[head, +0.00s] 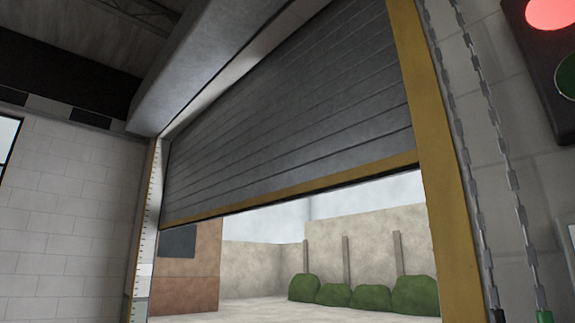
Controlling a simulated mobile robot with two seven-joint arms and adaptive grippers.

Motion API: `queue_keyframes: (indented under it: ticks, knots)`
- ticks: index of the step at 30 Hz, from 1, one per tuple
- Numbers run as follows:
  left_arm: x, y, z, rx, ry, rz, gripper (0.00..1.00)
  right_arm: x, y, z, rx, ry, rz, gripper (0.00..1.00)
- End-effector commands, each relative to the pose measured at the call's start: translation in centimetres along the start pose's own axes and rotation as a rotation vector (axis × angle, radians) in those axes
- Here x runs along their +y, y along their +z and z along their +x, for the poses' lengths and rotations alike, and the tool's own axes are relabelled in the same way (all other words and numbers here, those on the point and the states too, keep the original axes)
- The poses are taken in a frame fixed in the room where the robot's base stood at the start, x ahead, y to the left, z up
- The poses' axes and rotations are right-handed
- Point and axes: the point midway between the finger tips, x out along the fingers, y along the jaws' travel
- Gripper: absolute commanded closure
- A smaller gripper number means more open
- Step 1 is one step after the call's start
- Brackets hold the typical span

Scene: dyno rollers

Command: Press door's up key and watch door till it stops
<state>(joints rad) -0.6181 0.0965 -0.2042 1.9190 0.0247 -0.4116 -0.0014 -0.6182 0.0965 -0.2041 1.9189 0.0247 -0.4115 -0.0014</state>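A grey slatted roller door (285,110) fills the upper part of a wide opening. Its yellow bottom edge (300,187) hangs partway up, with open space below it showing an outside yard. The door's up key is not in view. Neither of my grippers is in view.
A yellow frame post (437,170) stands at the right of the opening, and a pale marked post (145,230) at the left. Chains (500,150) hang right of the frame. A signal light (550,14) glows red at the upper right. Green bushes (350,294) stand outside.

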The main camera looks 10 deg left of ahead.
Motion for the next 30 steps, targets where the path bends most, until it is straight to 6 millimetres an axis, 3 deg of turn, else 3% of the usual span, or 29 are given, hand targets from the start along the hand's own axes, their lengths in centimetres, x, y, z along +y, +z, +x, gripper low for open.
queue_keyframes:
  ticks: [1, 8, 30]
  knots:
    - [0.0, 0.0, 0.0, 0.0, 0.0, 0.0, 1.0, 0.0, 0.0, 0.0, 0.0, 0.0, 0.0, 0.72]
    - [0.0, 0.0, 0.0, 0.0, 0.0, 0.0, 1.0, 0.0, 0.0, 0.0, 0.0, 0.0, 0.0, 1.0]
    - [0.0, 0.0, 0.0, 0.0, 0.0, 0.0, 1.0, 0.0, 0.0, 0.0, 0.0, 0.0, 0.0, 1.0]
